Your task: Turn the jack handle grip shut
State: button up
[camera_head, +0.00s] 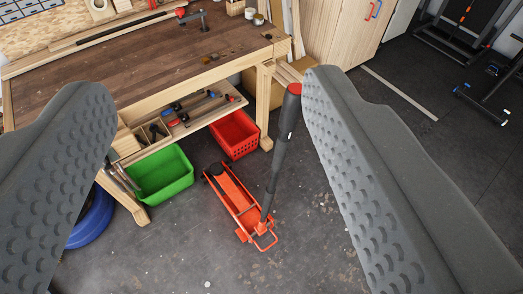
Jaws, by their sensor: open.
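An orange-red floor jack (236,203) sits on the dark floor in front of the workbench. Its dark handle (277,155) rises up and to the right from the jack, with a red cap and a black grip (287,117) near the top. My gripper (210,112) is open, with one grey textured finger at the left and one at the right. The grip shows between the fingers, close beside the right finger's tip in the picture. Whether they touch cannot be told. Nothing is held.
A wooden workbench (135,68) with an open tool drawer (205,115) stands behind the jack. A green bin (163,174) and a red crate (235,134) are under it, and a blue tyre-like ring (92,220) is at left.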

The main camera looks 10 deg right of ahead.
aim_at(292, 107)
jog(key=z, duration=0.05)
jog(key=k, duration=1)
jog(key=u, duration=0.1)
jog(key=i, duration=1.2)
jog(key=z, duration=0.9)
jog(key=i, duration=0.5)
jog(key=z, duration=0.4)
